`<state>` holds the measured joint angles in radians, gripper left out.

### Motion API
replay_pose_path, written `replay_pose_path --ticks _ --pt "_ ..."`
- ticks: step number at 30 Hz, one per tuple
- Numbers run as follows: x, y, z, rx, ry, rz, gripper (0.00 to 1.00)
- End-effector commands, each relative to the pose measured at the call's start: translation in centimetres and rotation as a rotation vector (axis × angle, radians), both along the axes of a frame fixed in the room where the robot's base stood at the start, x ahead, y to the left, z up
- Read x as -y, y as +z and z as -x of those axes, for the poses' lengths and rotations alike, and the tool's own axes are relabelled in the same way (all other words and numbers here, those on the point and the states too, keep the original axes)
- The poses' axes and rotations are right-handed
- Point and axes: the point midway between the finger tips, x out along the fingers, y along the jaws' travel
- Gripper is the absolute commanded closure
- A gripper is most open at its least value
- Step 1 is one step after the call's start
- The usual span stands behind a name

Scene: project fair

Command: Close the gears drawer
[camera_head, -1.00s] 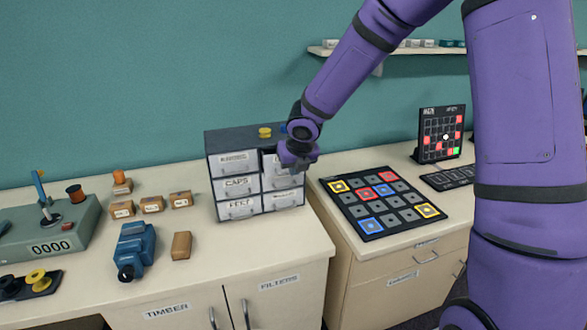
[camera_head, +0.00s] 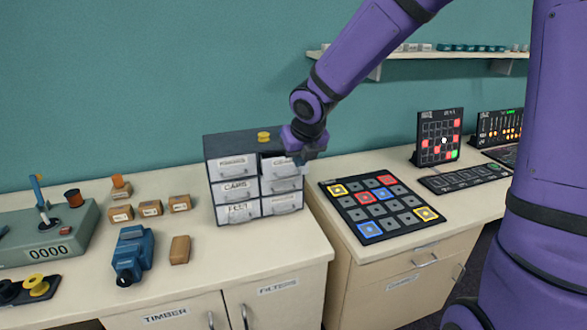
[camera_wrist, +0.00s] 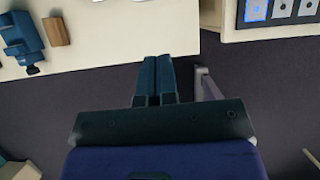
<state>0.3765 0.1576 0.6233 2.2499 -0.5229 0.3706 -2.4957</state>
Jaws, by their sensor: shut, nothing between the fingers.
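A small dark cabinet (camera_head: 228,145) with grey-white drawers in two columns stands on the counter in the head view. The upper right drawer (camera_head: 281,167) is partly behind my gripper. Its label is mostly covered; it seems to begin with G. A dark gap shows along its left side, and I cannot tell how far out it is. My gripper (camera_head: 303,155) is at the cabinet's upper right front corner; I cannot tell whether it touches. In the wrist view my gripper (camera_wrist: 159,75) has its two fingers together with nothing between them.
A yellow spool (camera_head: 264,137) sits on the cabinet. A dark tile board (camera_head: 355,213) lies to the right, with a small upright panel (camera_head: 439,135) behind it. A blue tool (camera_head: 133,253) and wooden blocks lie left. The counter before the cabinet is clear.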

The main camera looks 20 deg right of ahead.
Motion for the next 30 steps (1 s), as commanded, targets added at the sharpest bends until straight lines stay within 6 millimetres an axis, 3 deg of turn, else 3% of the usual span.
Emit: replay_pose_path --ticks 3,9,30 --pt "-0.1 0.1 1.7 0.002 0.0 0.0 1.0" --pt "0.1 0.1 2.8 0.008 -0.004 -0.008 1.0" --pt "0.0 -6.1 -0.2 0.007 -0.003 -0.008 1.0"
